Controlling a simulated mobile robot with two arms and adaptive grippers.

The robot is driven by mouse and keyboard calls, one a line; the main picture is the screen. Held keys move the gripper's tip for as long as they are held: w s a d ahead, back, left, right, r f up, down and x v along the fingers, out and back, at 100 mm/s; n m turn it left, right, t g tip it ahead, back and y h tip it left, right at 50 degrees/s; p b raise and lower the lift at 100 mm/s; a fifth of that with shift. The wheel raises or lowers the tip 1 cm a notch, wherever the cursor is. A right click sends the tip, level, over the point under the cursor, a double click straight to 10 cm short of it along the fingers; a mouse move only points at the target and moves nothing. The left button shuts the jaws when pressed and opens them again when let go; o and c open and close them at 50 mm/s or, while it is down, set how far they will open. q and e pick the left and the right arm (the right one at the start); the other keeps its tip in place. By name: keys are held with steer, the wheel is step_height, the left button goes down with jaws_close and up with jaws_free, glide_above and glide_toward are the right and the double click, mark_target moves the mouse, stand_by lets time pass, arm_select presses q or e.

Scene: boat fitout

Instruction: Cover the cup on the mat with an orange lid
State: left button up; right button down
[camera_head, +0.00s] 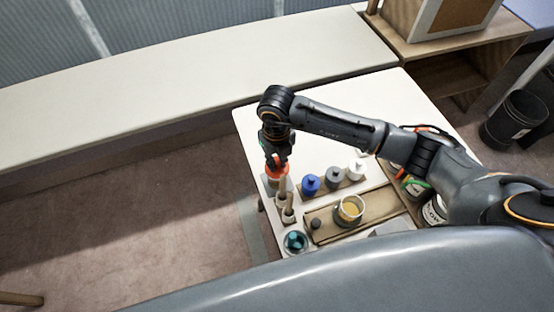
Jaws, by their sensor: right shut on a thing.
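The cup (339,221) stands uncovered on a tan mat (322,235) near the front of the white table, with yellowish contents showing. My right gripper (276,157) points down at the table's left side and is shut on an orange lid (277,171). The lid is at the top of a small container, partly hidden; I cannot tell whether they touch. The lid is left of and farther back than the cup. My left gripper is not in view.
Brown-topped containers (282,201) stand just in front of the lid. Blue (310,184), grey (333,177) and white (356,170) bottles stand behind the mat. A teal-topped pot (296,241) is at front left. My right arm spans the table's right side.

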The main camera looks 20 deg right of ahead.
steer(key=shift+f+b, duration=0.45)
steer(key=shift+b, duration=0.1)
stand_by(0.9)
steer(key=c, duration=1.2)
jaws_free()
steer(key=shift+o, duration=0.3)
steer(key=o, duration=0.4)
steer(key=shift+o, duration=0.2)
steer(key=shift+r, duration=0.1)
steer(key=shift+r+p, duration=1.7)
steer(key=shift+r, duration=0.7)
steer(key=shift+r, duration=0.1)
